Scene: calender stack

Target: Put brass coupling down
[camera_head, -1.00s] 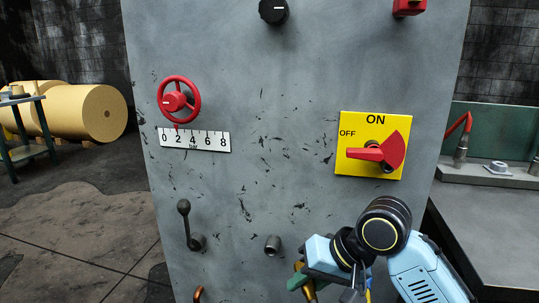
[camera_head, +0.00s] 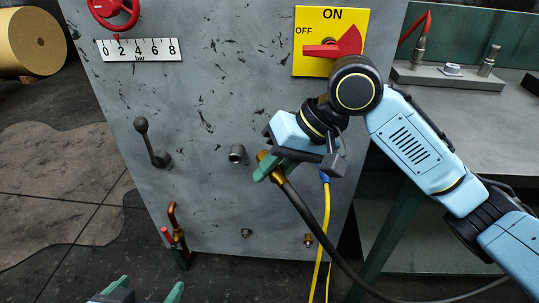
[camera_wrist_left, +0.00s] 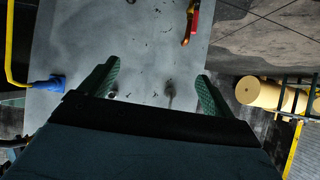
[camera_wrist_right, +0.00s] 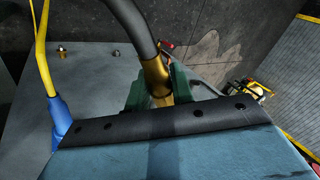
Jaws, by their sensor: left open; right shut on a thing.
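My right gripper (camera_head: 270,168) is shut on the brass coupling (camera_wrist_right: 157,75), which sits at the end of a thick black hose (camera_head: 318,222). In the head view the coupling is in front of the grey panel (camera_head: 200,200), just right of a short metal pipe stub (camera_head: 237,153). The fingers partly hide the coupling, and I cannot tell whether it touches the panel. My left gripper (camera_head: 145,294) is at the bottom edge of the head view, open and empty. Its green fingers are spread apart in the left wrist view (camera_wrist_left: 155,85).
A copper pipe with a red handle (camera_head: 174,232) and a small brass fitting (camera_head: 308,240) are low on the panel. A yellow cable (camera_head: 322,235) hangs beside the hose. A lever (camera_head: 150,142) sticks out at left. A workbench (camera_head: 460,125) stands at right.

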